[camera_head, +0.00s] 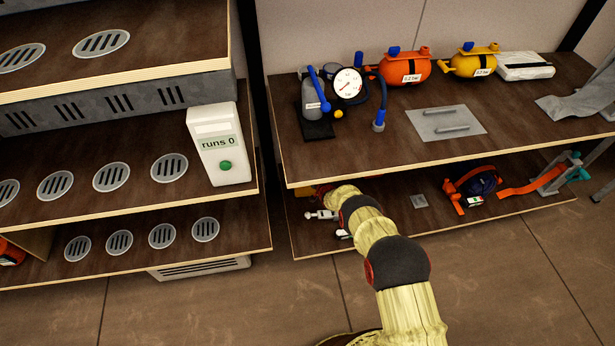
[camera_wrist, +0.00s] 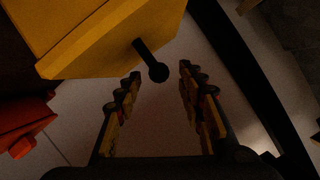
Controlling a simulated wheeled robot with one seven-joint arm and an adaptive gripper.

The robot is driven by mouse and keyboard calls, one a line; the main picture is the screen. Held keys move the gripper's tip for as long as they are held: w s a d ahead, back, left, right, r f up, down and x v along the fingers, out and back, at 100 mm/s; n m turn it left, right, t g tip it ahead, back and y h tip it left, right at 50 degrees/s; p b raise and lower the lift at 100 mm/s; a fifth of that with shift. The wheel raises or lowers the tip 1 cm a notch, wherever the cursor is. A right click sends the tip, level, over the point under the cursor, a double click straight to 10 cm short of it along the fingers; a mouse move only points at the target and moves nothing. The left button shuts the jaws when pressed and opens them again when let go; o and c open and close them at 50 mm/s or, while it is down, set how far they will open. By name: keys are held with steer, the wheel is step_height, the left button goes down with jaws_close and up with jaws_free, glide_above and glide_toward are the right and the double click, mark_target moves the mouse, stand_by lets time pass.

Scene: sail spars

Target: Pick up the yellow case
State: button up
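A yellow case (camera_wrist: 110,38) fills the upper left of the wrist view, with flat faces and bevelled edges. A black knobbed peg or handle (camera_wrist: 150,60) sticks out from it toward the space between my fingers. My gripper (camera_wrist: 160,78) is open and empty, its two fingers apart on either side of the knob's line. The knob lies just ahead of the fingertips; I cannot tell whether it is between them. In the head view my arm reaches under the upper right shelf, which hides the gripper.
The upper shelf board (camera_head: 385,150) overhangs my arm. On it stand a gauge (camera_head: 348,84), an orange tank (camera_head: 405,68) and a yellow tank (camera_head: 474,64). The lower shelf holds orange-strapped gear (camera_head: 478,184). A red-orange object (camera_wrist: 22,122) lies left of my fingers.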

steer(key=b+x, duration=0.2)
steer(key=x, duration=0.1)
steer(key=shift+w+f, duration=0.1)
steer(key=shift+f, duration=0.2)
steer(key=shift+w+a, duration=0.15)
steer(key=shift+w, duration=0.15)
steer(key=shift+r, duration=0.1)
steer(key=shift+c, duration=0.3)
jaws_close()
steer(key=shift+w+r, duration=0.1)
steer(key=shift+r, duration=0.05)
stand_by(0.4)
